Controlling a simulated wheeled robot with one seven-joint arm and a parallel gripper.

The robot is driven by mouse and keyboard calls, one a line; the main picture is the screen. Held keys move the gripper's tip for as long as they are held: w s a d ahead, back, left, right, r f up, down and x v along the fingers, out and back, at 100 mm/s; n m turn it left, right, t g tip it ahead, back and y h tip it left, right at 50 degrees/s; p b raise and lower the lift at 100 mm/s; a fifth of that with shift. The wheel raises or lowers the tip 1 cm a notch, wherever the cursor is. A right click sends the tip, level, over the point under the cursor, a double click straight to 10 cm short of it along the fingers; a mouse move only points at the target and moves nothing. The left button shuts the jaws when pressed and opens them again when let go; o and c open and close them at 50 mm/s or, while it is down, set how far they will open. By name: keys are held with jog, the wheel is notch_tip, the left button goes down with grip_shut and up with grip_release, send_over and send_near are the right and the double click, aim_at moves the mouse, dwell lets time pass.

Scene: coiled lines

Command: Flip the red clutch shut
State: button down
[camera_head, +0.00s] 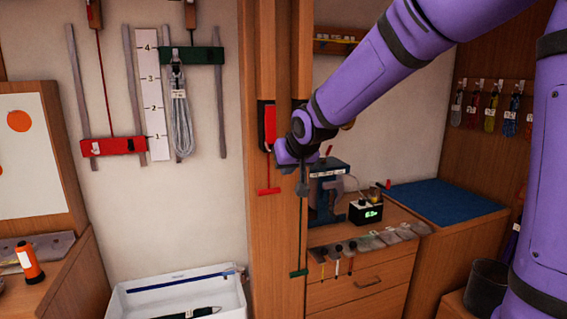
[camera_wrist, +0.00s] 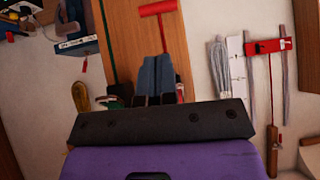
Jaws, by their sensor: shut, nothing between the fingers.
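A red piece (camera_head: 270,124) on a dark plate, which looks like the red clutch, sits on the wooden post (camera_head: 262,230). My wrist partly hides it, and I cannot tell whether it stands open or shut. A red cord runs down from it to a red T-handle (camera_head: 268,191), which also shows at the top of the wrist view (camera_wrist: 157,8). My gripper (camera_head: 302,189) is in front of the post, below and right of the red piece. In the wrist view its two grey fingers (camera_wrist: 156,68) are together and empty. A small red part (camera_wrist: 180,91) shows beside them.
A green T-handle (camera_head: 298,273) hangs lower on the post. A blue-grey machine (camera_head: 325,195) and a digital display (camera_head: 366,212) stand on the cabinet to the right. A white tray (camera_head: 130,302) is below left. A red bar (camera_head: 113,147) and green bar (camera_head: 192,56) are on the left wall.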

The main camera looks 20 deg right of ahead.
jog(key=s+f, duration=0.1)
jog(key=s, duration=0.7)
jog(key=shift+d, duration=0.25)
jog(key=s+d+r+g, duration=0.1)
jog(key=s+d+g, duration=0.1)
jog(key=s, duration=1.1)
jog(key=s+d+r+g, duration=0.1)
jog(key=s+d, duration=0.3)
jog(key=s, duration=0.8)
jog(key=shift+s+r+g+h, duration=0.4)
jog(key=shift+r, duration=0.4)
